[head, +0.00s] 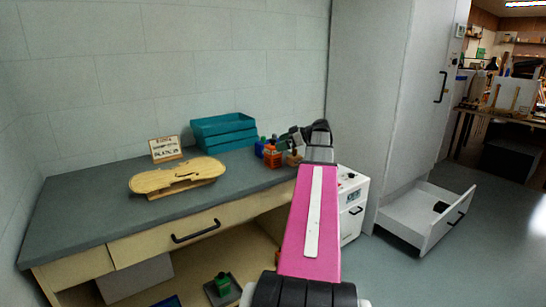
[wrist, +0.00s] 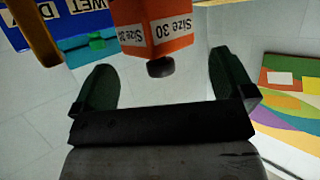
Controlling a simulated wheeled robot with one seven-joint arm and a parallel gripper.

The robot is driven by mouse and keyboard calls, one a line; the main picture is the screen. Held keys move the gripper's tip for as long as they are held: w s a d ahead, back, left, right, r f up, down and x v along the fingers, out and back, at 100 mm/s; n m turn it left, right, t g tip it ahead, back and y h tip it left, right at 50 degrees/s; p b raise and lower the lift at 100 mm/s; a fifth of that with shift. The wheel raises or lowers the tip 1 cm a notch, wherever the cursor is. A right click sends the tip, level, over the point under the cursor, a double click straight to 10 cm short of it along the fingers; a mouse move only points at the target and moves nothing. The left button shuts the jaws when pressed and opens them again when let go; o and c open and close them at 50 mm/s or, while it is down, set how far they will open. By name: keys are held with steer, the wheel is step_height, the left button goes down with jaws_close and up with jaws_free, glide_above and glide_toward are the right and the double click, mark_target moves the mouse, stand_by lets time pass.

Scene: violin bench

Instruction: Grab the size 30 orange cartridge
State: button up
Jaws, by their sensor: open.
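The orange cartridge (wrist: 155,30) shows at the top of the wrist view, with "Size 30" labels on its faces and a dark knob at its near end. My gripper (wrist: 165,82) is open, one dark finger to each side. The cartridge lies just beyond the fingertips, roughly centred between them, and nothing is held. In the head view an orange block (head: 272,159), likely the same cartridge, stands on the bench near its right end. My gripper (head: 290,141) is right by it there, partly hidden by my arm.
A blue block (head: 259,149) and a brown one (head: 294,159) stand close to the orange one. Teal trays (head: 222,133), a sign (head: 166,149) and a violin plate (head: 176,177) are farther left on the bench. A tall cabinet's drawer (head: 425,215) stands open at the right.

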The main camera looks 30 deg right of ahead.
mark_target(273, 144)
steer(key=x, duration=0.4)
steer(key=shift+w+a+r, duration=0.15)
steer(key=shift+w+r, duration=0.1)
steer(key=shift+w, duration=0.05)
steer(key=c, duration=1.1)
steer(key=shift+r, duration=0.15)
